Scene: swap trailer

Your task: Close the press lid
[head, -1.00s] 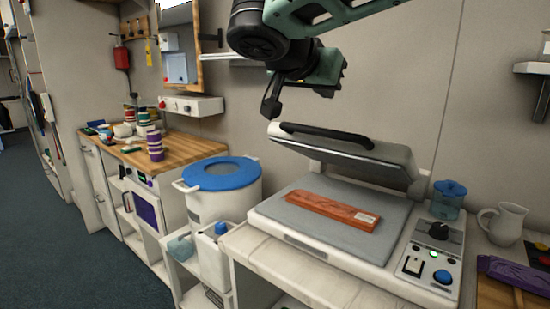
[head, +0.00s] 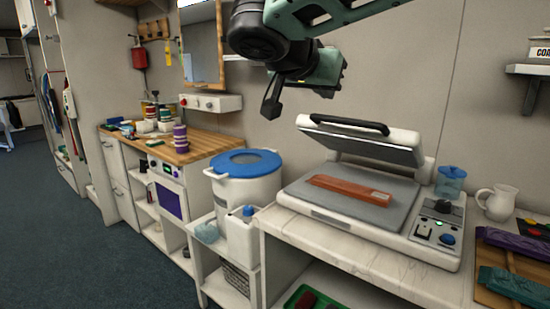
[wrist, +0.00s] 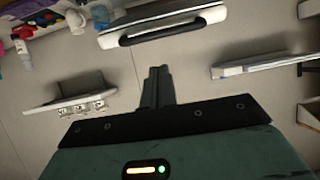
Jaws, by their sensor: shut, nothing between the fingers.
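The press (head: 385,220) stands on a white counter with its lid (head: 365,148) raised and tilted over the back of the bed. The lid's black handle (head: 348,124) runs along its upper edge. A reddish-brown plank (head: 350,191) with a small label lies on the grey bed. My gripper (head: 270,110) is shut and empty, above and left of the lid, apart from it. In the wrist view my gripper's fingers (wrist: 158,75) are together, and the lid with its handle (wrist: 163,33) shows beyond the tips.
A control panel (head: 437,225) with a knob and buttons is at the press's right. A blue-lidded white bucket (head: 245,185) stands to its left. A blue cup (head: 450,182) and white jug (head: 497,202) stand to its right. A wall shelf (head: 530,70) is at upper right.

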